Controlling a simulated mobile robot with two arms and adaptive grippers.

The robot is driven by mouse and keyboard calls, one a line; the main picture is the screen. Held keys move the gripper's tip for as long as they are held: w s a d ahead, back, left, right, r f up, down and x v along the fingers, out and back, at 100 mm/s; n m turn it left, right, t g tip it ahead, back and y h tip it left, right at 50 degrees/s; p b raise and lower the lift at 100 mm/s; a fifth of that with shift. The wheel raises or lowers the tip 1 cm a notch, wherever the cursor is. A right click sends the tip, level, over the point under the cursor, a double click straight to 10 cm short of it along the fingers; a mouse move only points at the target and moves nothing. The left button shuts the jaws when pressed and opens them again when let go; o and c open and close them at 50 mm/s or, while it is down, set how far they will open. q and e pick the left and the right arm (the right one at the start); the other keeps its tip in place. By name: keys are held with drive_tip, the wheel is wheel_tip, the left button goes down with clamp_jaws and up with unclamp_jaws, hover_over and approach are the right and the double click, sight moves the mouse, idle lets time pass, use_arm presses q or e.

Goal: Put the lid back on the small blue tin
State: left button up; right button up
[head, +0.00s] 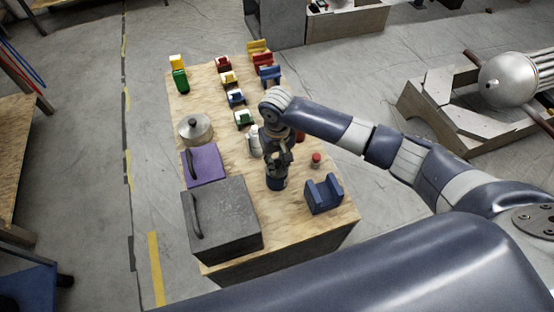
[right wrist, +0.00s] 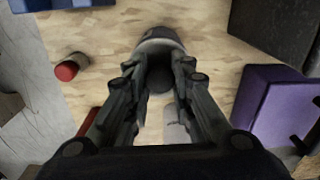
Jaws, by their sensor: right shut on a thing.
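The small blue tin (head: 277,184) stands upright on the plywood table, just below my right gripper (head: 279,161) in the head view. In the right wrist view, my right gripper (right wrist: 160,84) has its fingers closed around a dark knob, which appears to be the lid's. A round dark top with a paler rim (right wrist: 160,38) shows just beyond the fingertips. The fingers hide much of the lid, and I cannot tell whether it touches the tin. My left gripper is not in view.
A blue cradle-shaped block (head: 324,195) and a red-topped jar (head: 316,160) stand to the right. A grey box (head: 228,222), purple box (head: 207,164) and lidded pot (head: 195,128) line the left. A white bottle (head: 254,141) is close behind. Several coloured blocks stand at the far end.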

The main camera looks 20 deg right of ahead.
drive_tip(key=shift+r+p, duration=0.1)
drive_tip(key=shift+p, duration=0.4)
idle(0.6)
drive_tip(key=shift+f+p, duration=0.2)
drive_tip(key=shift+p, duration=0.15)
idle(0.9)
drive_tip(key=shift+p, duration=0.45)
idle(0.4)
drive_tip(key=o, duration=0.9)
drive_tip(key=o, duration=0.5)
